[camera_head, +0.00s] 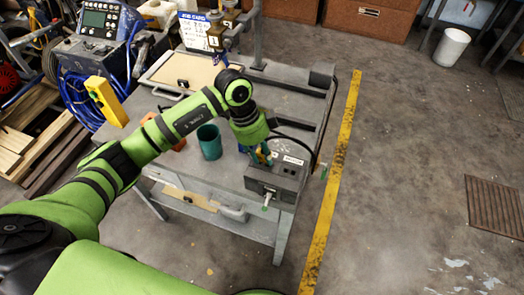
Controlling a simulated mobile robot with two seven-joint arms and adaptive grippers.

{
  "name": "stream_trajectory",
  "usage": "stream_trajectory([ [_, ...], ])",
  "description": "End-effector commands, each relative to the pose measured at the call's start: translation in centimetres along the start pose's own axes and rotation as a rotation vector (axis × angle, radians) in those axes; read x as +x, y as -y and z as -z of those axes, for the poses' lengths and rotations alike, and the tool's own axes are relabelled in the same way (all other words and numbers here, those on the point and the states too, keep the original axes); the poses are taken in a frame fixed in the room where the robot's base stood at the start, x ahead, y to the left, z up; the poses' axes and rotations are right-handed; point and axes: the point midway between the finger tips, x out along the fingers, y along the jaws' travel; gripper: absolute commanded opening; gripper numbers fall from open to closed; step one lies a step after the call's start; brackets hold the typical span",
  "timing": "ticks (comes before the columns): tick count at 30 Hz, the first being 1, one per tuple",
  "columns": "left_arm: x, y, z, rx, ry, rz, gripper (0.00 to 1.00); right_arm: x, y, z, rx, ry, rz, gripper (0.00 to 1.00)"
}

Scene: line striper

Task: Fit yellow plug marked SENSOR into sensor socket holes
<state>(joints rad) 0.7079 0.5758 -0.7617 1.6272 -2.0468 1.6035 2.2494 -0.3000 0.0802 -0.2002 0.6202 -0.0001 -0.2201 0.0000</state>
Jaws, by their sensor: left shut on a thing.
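My left gripper (261,156) points down at the near right corner of the grey workbench (230,170). It is shut on a small yellow piece, which appears to be the plug; the fingers hide most of it and no SENSOR marking is readable. Just below and beside the fingertips sits a grey box (273,183) with white labels and dark socket holes (287,171) on its top. I cannot tell whether the plug touches the box or which hole it faces. My right gripper is not in view.
A teal cup (209,142) stands left of the box. A black cable (312,138) loops behind it. A sign board (194,31) and a light panel (184,72) are at the bench's back. A yellow device (106,101) stands left. The floor to the right is mostly clear.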

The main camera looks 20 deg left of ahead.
Motion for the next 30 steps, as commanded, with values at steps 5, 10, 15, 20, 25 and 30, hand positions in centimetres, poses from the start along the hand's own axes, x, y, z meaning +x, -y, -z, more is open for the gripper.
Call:
stream_trajectory([
  [5,0.32,-0.01,-0.09,0.000,0.000,0.000,0.00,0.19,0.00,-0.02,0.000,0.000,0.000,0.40],
  [10,0.57,-0.02,-0.17,0.000,0.000,0.000,0.00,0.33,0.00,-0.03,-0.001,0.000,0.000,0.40],
  [15,0.81,-0.03,-0.25,0.000,0.000,-0.001,0.00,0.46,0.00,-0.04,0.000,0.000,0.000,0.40],
  [20,0.93,-0.02,-0.28,0.000,0.000,-0.001,0.00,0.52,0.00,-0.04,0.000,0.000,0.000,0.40],
  [25,0.92,-0.02,-0.28,0.000,0.000,0.000,0.00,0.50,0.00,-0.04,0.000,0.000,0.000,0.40],
  [30,0.91,-0.02,-0.27,0.000,0.000,0.000,0.00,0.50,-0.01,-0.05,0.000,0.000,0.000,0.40],
])
